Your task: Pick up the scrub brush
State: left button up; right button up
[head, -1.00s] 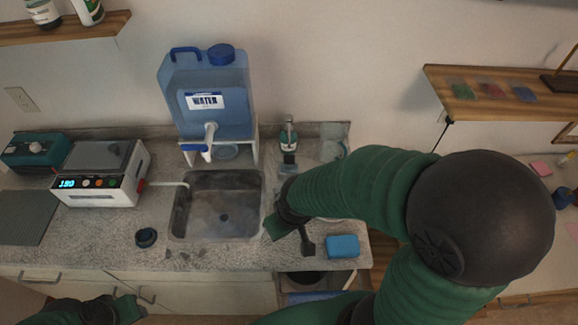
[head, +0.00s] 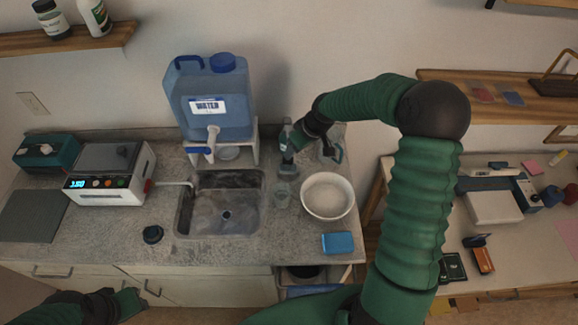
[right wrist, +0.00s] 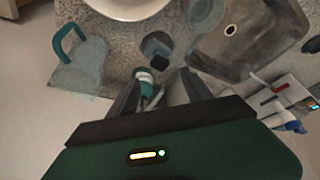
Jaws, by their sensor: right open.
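My right gripper (head: 296,146) is open at the back of the counter, right of the water jug. In the right wrist view, a teal and white upright item (right wrist: 147,84) stands between its open fingers (right wrist: 160,84); I take it as likely the scrub brush, but cannot tell for sure. A dark grey-blue block with a black square (right wrist: 157,50) lies just beyond the fingertips. In the head view, the arm and gripper hide much of this spot. My left gripper (head: 128,300) is low at the bottom left, away from the counter items; its jaws are unclear.
A white bowl (head: 327,196), a glass (head: 283,194) and a blue sponge (head: 338,243) are on the right counter. A blue-handled clear pitcher (right wrist: 78,66) stands beside the right gripper. The sink (head: 220,208) and water jug (head: 208,100) are to the left.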

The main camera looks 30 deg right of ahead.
aim_at(290, 162)
jog(key=x, duration=0.6)
jog(key=shift+w+a+p, duration=0.15)
jog(key=shift+w+p, duration=0.1)
jog(key=shift+p, duration=0.05)
jog(key=shift+w+f, duration=0.1)
jog(key=shift+f, duration=0.25)
jog(key=shift+w+f+p, duration=0.15)
jog(key=shift+f+p, duration=0.15)
jog(key=shift+p, duration=0.1)
jog(key=p+x, duration=0.1)
jog(key=x, duration=0.2)
jog(key=shift+w+d+f, duration=0.1)
jog(key=shift+d+f, duration=0.1)
jog(key=shift+f, duration=0.2)
jog(key=shift+w+f, duration=0.2)
jog(key=shift+f, duration=0.1)
jog(key=shift+s+a+r, duration=0.1)
jog(key=shift+r, duration=0.05)
jog(key=c, duration=0.8)
pick_arm(q)
jog(key=r, duration=0.2)
jog(key=shift+w+a+r, duration=0.15)
jog(key=shift+w+r, duration=0.05)
jog(key=shift+r, duration=0.1)
pick_arm(e)
grip_shut()
